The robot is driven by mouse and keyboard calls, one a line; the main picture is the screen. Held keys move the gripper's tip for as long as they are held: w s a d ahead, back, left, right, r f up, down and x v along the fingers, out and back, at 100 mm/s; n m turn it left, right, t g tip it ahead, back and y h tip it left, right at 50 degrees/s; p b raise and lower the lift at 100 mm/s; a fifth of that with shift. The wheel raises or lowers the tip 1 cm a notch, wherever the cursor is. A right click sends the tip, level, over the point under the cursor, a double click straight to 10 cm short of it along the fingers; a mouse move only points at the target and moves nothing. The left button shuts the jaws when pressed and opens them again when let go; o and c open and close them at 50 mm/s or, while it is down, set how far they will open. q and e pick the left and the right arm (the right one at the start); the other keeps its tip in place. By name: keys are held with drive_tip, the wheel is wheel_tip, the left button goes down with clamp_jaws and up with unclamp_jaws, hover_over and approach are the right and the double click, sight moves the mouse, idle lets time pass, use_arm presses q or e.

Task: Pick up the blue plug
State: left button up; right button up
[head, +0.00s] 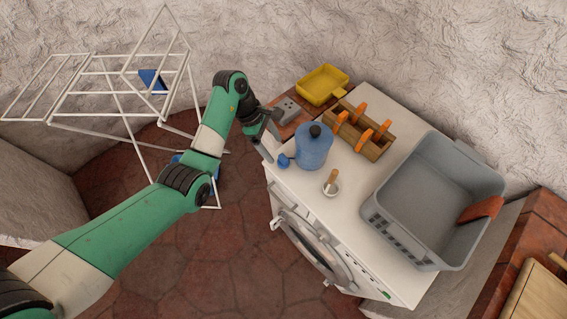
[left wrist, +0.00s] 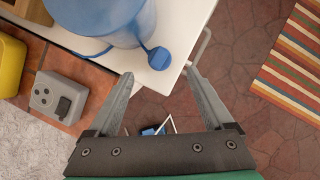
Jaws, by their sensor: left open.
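The blue plug (head: 284,160) lies on the white top of the washing machine, near its left edge, beside a blue canister (head: 313,149). In the left wrist view the plug (left wrist: 159,58) shows close to the counter edge, with a blue cord (left wrist: 92,51) by the canister's base. My left gripper (head: 270,145) is open and empty, just left of the plug in the head view. In the left wrist view its fingertips (left wrist: 159,74) spread to either side, with the plug just beyond the gap between them. My right gripper is not in view.
A white drying rack (head: 110,118) stands left.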

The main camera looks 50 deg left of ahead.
sight(279, 156)
use_arm(q)
drive_tip(key=shift+x, duration=1.15)
drive_tip(key=b+x, duration=0.2)
drive_tip(key=x, duration=0.3)
drive_tip(key=shift+f+b, duration=0.1)
drive_tip(key=shift+b, duration=0.2)
drive_tip(key=shift+a, duration=0.1)
clamp_jaws()
